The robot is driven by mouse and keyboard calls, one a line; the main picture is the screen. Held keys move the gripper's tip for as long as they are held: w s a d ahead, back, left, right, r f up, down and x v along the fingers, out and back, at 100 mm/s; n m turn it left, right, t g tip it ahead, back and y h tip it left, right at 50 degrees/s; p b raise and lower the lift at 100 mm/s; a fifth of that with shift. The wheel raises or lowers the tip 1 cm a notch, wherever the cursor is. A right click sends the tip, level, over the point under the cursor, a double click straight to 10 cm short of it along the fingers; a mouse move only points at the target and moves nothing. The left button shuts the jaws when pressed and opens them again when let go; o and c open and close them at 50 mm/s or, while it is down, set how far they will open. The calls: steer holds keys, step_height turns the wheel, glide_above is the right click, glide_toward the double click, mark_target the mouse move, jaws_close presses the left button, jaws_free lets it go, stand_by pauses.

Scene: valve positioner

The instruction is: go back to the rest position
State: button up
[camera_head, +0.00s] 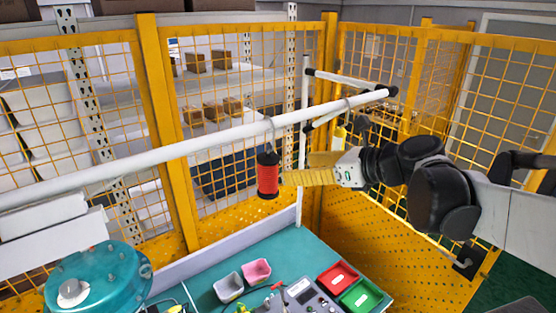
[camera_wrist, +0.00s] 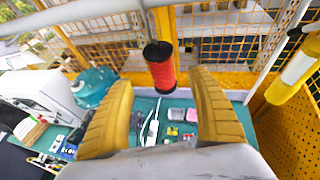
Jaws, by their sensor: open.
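My gripper (camera_head: 288,177) has two yellow ribbed fingers and is at the end of my arm, which reaches in from the right. In the wrist view my gripper (camera_wrist: 160,82) is open, with its fingers spread apart. A red spool with black ends (camera_head: 268,175) hangs from a hook on the white rail (camera_head: 215,140), right by the fingertips in the head view. In the wrist view the red spool (camera_wrist: 160,68) shows in the gap between the fingertips. I cannot tell whether a finger touches it.
A yellow and white item (camera_wrist: 295,72) hangs right of the gripper. Below is a teal table (camera_head: 222,268) with a red bin (camera_head: 338,277), a green bin (camera_head: 360,296), small cups and a teal round vessel (camera_head: 98,280). Yellow mesh fencing (camera_head: 240,75) stands behind the rail.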

steer(key=s+d+f+m+t+h+b, duration=0.2)
steer(key=d+f+m+t+h+b, duration=0.95)
steer(key=m+b, duration=1.55)
steer(key=s+d+f+m+g+h+b, duration=0.1)
steer(key=s+d+f+m+g+b, duration=0.2)
steer(key=f, duration=0.5)
steer(key=s+d+f+m+g+h+b, duration=0.1)
steer(key=s+f+m+g, duration=0.1)
steer(key=f+m, duration=0.4)
steer(key=s+d+f+m+g+b, duration=0.1)
steer(key=s+d+f+m+g, duration=0.2)
steer(key=f, duration=0.6)
steer(key=s+a+f+m+g+y+b, duration=0.1)
steer(key=s+a+f+m+g+b, duration=0.1)
steer(key=f, duration=0.7)
steer(key=s+a+f+m+g+y+b, duration=0.2)
steer(key=s+a+f+m+g+b, duration=0.1)
steer(key=s+f, duration=0.5)
steer(key=a+f+m+b, duration=0.1)
steer(key=a+f+b, duration=0.1)
steer(key=a, duration=0.1)
steer(key=shift+s+m, duration=0.35)
steer(key=shift+m, duration=0.05)
steer(key=shift+a+f, duration=0.1)
